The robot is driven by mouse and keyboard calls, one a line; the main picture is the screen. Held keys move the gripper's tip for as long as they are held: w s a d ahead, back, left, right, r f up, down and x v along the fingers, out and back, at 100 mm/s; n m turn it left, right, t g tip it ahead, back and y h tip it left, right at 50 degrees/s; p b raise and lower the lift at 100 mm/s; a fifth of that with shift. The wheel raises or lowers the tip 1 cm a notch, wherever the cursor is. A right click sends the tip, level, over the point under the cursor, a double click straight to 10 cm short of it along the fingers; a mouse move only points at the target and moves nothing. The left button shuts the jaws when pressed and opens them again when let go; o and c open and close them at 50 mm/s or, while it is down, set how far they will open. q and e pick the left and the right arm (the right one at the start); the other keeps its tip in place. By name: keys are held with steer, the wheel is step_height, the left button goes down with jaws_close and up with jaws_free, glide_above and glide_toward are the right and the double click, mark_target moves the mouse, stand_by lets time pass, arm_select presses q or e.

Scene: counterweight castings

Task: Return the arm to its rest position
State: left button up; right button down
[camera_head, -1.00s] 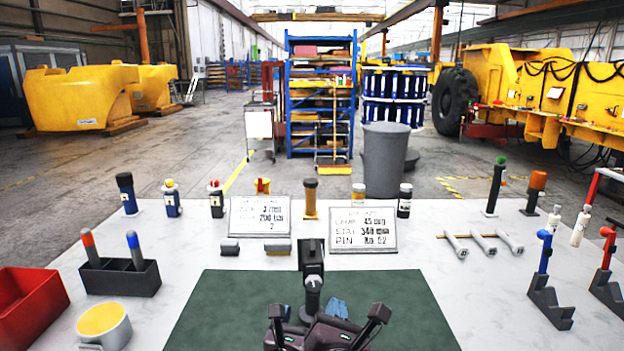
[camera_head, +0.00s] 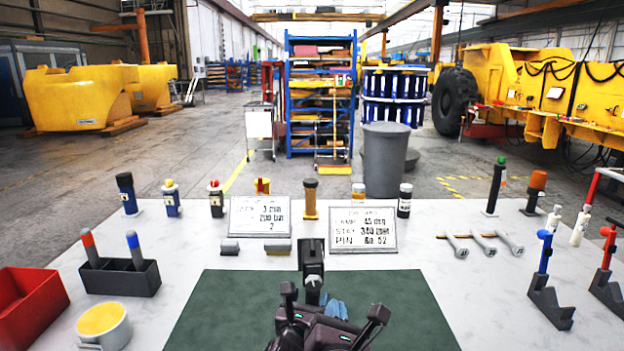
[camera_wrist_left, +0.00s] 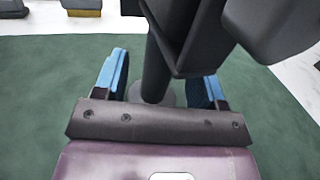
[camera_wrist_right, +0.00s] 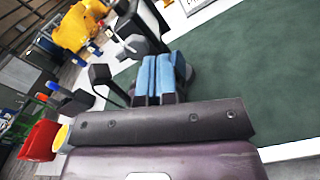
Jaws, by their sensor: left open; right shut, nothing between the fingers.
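A dark upright fixture (camera_head: 312,262) with a stem stands at the green mat (camera_head: 400,300). My left gripper (camera_wrist_left: 160,80) is open, with its blue fingers apart on either side of the dark post in the left wrist view; I cannot tell whether the post is truly between them or just beyond. My right gripper (camera_wrist_right: 157,75) is shut, its blue fingers together with nothing between them. Its blue fingertips (camera_head: 336,309) also show in the head view beside the fixture's lower part. Both hands are close together at the bottom middle of the head view, partly overlapping.
Two sign plates (camera_head: 362,231) stand behind the mat, with bottles and handles along the far edge. A red bin (camera_head: 28,305), a grey tool holder (camera_head: 120,280) and a yellow-topped cup (camera_head: 103,325) are at left. Wrenches (camera_head: 483,243) and stands (camera_head: 549,303) are at right.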

arm_select(q)
steer(key=shift+x, duration=0.95)
